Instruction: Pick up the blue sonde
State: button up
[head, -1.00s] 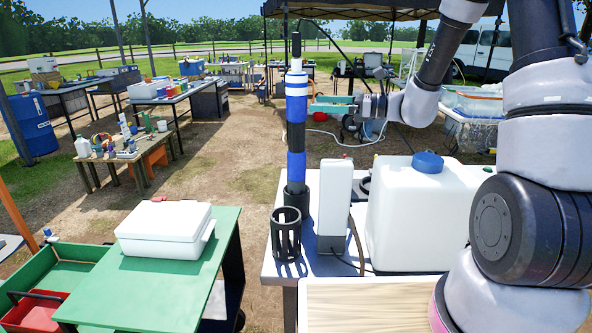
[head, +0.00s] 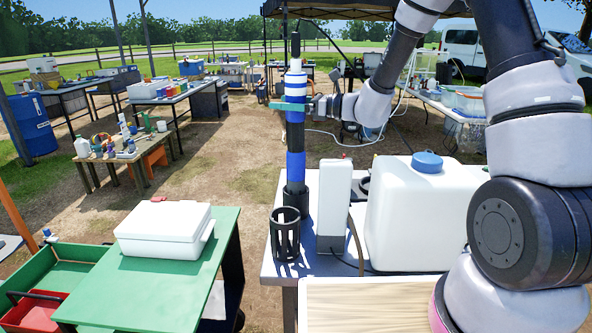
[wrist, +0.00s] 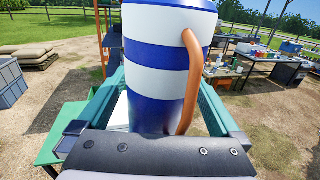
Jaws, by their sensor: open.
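The blue sonde (head: 296,163) is a tall upright cylinder with blue, black and white bands and a dark thin top. Its foot stands in a black round holder (head: 297,201) on the table beside the white container. My gripper (head: 290,106) is level with its upper part, with the teal fingers reaching around it from the right. In the wrist view the sonde (wrist: 155,85) fills the space between my two open teal fingers (wrist: 162,95), one on each side. An orange curved strip (wrist: 191,80) runs down its right side. Contact with the fingers cannot be told.
An empty black slotted cup (head: 285,234) stands in front of the sonde. A narrow white box (head: 334,205) and a large white container with a blue cap (head: 420,215) stand to its right. A green table with a white case (head: 164,229) is at the left.

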grip_shut()
jog(key=shift+r, duration=0.1)
jog(key=shift+a+r, duration=0.1)
